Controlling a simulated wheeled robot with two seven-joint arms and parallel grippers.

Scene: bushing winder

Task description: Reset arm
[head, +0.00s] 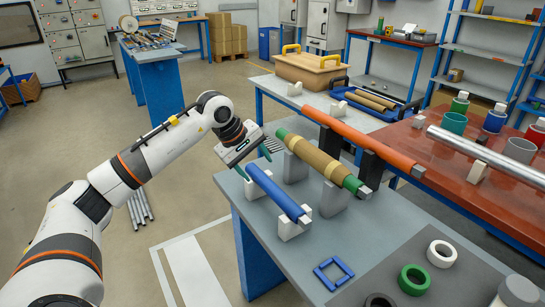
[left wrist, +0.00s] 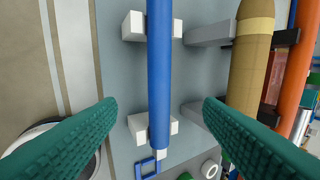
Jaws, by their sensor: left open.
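My left gripper (head: 254,163) is open and empty, its green fingers spread above the far end of a blue rod (head: 275,193). In the left wrist view the same blue rod (left wrist: 159,65) runs between the two fingers, not gripped. The rod rests on white blocks (head: 290,227) on the grey table. To its right a tan and green roller (head: 322,162) lies on grey supports. My right gripper is in neither view.
An orange bar (head: 360,136) lies to the right of the roller. A blue square frame (head: 333,273), a green ring (head: 413,279) and a white ring (head: 441,253) lie near the front. A red-brown table (head: 440,165) stands to the right. The floor left of the grey table is mostly clear.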

